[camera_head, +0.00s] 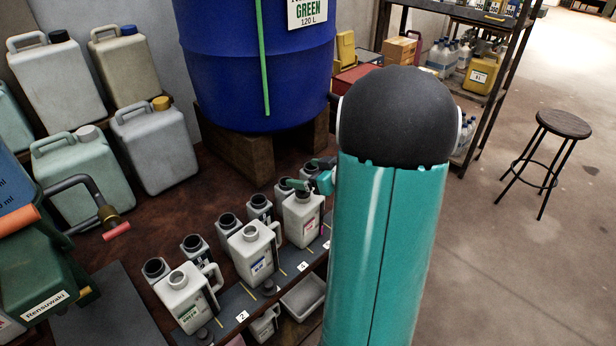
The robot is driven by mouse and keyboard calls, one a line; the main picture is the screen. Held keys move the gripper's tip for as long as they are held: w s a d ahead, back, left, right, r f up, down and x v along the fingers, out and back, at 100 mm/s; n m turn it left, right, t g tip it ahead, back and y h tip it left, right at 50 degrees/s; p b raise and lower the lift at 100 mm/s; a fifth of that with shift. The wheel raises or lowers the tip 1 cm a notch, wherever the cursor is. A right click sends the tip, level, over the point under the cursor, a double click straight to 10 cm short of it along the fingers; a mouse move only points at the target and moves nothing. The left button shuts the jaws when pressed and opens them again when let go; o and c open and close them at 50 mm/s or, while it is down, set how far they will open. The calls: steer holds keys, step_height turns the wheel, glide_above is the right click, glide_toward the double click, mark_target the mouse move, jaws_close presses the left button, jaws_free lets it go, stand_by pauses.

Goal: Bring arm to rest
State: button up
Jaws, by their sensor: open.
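My arm, teal with a black rounded joint, stands large in the right middle of the head view and hides part of the bench behind it. My gripper (304,176) shows only in part, at the left of the arm. It is open, just above or beside the mouth of a white jug (303,220) at the far end of the row. I cannot tell whether it touches the jug.
More white jugs (257,254) (187,297) stand along a dark numbered strip (290,266). A blue barrel (250,60) stands behind on wooden blocks. Large canisters (158,148) stand at left. A stool (563,125) stands on open floor at right, near a shelf rack (508,62).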

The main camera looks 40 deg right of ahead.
steer(key=shift+r, duration=0.6)
steer(key=shift+w+a+r, duration=0.1)
steer(key=shift+w+r, duration=0.15)
steer(key=w+a+r+m+g+h, duration=0.25)
steer(key=a+r+h, duration=0.5)
steer(key=r, duration=0.45)
steer(key=s+a+f+g+y, duration=0.1)
steer(key=s+a+g+y, duration=0.1)
steer(key=s+a, duration=0.7)
steer(key=s+a+f+g+y, duration=0.1)
steer(key=s+a+g+y, duration=0.2)
steer(key=s+a, duration=0.6)
steer(key=a, duration=0.5)
steer(key=shift+s+a+n, duration=0.2)
steer(key=shift+a+n, duration=0.15)
steer(key=shift+a, duration=0.05)
